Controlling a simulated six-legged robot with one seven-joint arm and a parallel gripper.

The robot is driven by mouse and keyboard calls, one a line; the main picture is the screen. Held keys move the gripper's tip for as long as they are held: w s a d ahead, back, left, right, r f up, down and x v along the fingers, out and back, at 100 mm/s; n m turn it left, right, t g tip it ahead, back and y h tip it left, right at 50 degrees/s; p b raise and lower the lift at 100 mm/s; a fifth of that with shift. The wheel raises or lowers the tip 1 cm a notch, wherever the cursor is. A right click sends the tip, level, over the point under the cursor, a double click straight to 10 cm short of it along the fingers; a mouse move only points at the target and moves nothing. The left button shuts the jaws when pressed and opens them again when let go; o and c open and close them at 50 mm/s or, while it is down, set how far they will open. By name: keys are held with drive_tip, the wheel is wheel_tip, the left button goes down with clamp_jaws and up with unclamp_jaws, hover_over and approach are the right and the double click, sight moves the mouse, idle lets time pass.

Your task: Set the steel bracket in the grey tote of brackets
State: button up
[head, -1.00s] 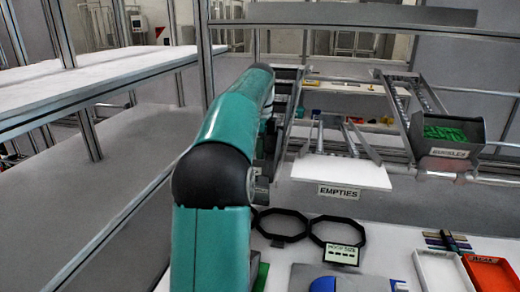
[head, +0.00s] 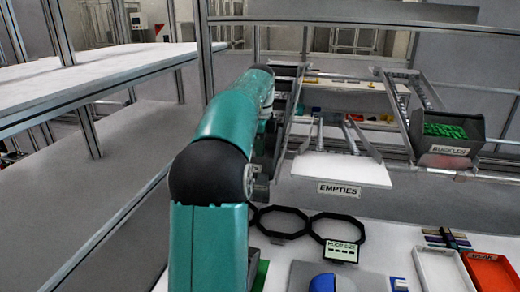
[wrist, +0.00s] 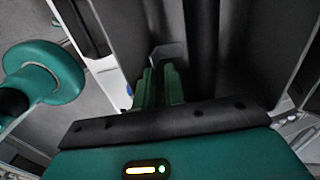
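In the wrist view, a small grey steel bracket (wrist: 168,52) shows at the tips of my gripper (wrist: 160,75). The two green fingers are close together with the bracket between them. Dark grey walls stand close on both sides of the fingers; I cannot tell whether they belong to the tote of brackets. In the head view my arm hides the gripper and the bracket. No tote with a brackets label can be read; part of a dark grey container (head: 286,72) shows just right of my arm.
A grey tote labelled BUCKLES (head: 450,150) with green pieces sits on the rack at right. An EMPTIES shelf (head: 340,172) is clear. Below are black octagonal frames (head: 337,230), a small display (head: 341,251), a white tray (head: 440,270) and a red tray (head: 490,270).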

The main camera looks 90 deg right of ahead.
drive_tip(key=shift+f, duration=0.15)
wheel_tip(320, 180, up, 9)
idle(0.4)
drive_tip(key=shift+w, duration=0.1)
